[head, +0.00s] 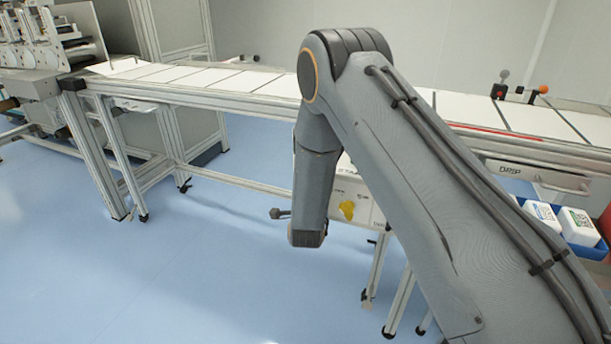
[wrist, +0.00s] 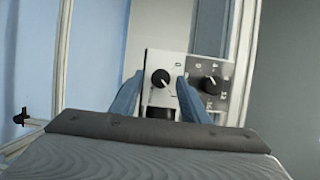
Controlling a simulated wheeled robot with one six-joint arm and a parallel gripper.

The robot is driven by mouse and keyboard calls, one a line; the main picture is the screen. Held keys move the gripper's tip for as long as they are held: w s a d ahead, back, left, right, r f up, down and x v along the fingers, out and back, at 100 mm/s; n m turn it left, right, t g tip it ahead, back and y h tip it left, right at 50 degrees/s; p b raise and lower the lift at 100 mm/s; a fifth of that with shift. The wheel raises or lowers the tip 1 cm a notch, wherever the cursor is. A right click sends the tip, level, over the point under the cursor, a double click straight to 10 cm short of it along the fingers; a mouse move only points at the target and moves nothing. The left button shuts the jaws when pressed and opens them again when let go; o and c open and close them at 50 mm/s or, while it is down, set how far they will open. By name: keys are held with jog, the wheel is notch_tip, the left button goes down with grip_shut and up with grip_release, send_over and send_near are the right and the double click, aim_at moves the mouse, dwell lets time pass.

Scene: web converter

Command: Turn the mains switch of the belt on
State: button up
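The wrist view shows a pale panel with a left black rotary knob (wrist: 161,78) and a right black knob (wrist: 210,85) on a grey plate. I cannot tell which is the mains switch. My gripper (wrist: 158,80) is open, its two blue-grey fingers pointing at the panel on either side of the left knob. Contact cannot be told. In the head view my arm hides the gripper and part of the box.
The conveyor belt (head: 225,79) runs across above the box on metal legs. A blue tray (head: 581,250) with white packs stands at the right. Red and orange buttons (head: 499,91) sit behind the belt. The blue floor (head: 200,270) at left is clear.

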jog(key=s, duration=0.7)
jog(key=shift+s+d, duration=0.15)
jog(key=shift+s, duration=0.25)
jog(key=shift+s, duration=0.1)
